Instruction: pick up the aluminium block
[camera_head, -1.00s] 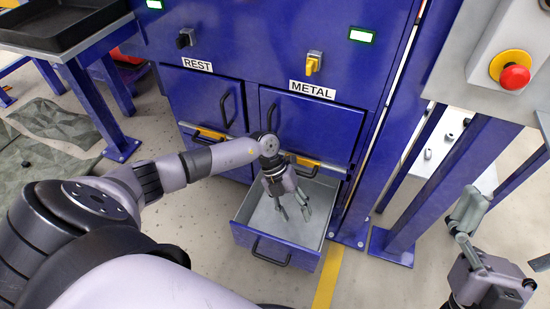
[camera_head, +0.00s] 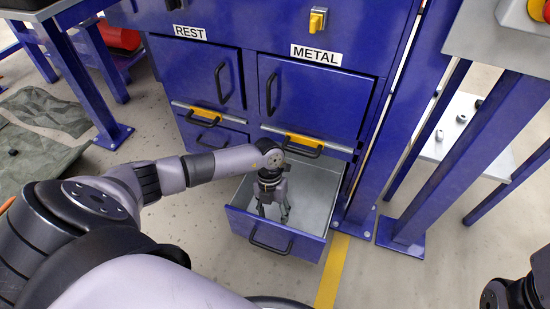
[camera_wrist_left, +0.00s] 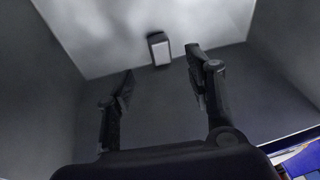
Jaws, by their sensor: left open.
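In the left wrist view, a small block with a light grey face and a dark side, likely the aluminium block (camera_wrist_left: 163,53), sits on the drawer floor, ahead of my fingers and between their lines. My left gripper (camera_wrist_left: 161,72) is open, with nothing between its fingers. In the head view, the left gripper (camera_head: 272,216) points down into the open drawer (camera_head: 318,190) below the METAL label. The block cannot be made out there; my gripper and the drawer front may hide it. Only a dark part of my right arm shows at the lower right; its fingers are out of view.
The drawer's blue front (camera_head: 275,236) and grey walls surround my left gripper closely. A blue post (camera_head: 450,170) stands to the right, with a white shelf (camera_head: 455,130) holding small parts behind it. The floor in front, with a yellow line (camera_head: 333,270), is clear.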

